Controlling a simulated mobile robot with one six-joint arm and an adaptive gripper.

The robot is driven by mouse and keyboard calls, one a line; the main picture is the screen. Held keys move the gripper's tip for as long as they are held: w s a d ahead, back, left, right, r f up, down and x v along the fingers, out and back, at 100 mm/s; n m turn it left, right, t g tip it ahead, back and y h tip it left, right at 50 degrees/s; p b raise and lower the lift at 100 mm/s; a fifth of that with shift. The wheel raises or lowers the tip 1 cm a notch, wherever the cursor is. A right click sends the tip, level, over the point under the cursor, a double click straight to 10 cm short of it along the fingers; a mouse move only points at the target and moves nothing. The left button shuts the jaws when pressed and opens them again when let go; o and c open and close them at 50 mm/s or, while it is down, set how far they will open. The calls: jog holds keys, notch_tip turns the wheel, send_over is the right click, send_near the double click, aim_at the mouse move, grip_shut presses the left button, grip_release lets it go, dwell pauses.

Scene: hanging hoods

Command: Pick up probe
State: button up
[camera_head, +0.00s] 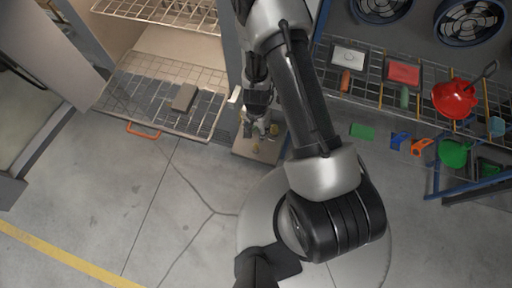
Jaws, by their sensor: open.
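My gripper (259,127) is open, at the end of my arm, over or close to a small light board (246,151) on the floor side of the cabinet. Small yellowish items (256,145) show around the fingertips on the board. They are too small to name, and I cannot pick out the probe for sure. I cannot tell whether the fingers touch any of them. My arm hides the right part of the board.
A wire shelf with an orange handle (144,131) holds a brown block (184,97) at left. The floor at lower left is clear.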

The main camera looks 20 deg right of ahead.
aim_at(256, 145)
notch_tip(256, 145, down, 11)
jog(key=b, duration=1)
jog(key=shift+r, duration=0.15)
notch_tip(256, 145, down, 5)
jog(key=b, duration=0.5)
jog(key=shift+s+a+b, duration=0.1)
jog(key=shift+b, duration=0.2)
jog(key=shift+c, duration=0.3)
grip_shut()
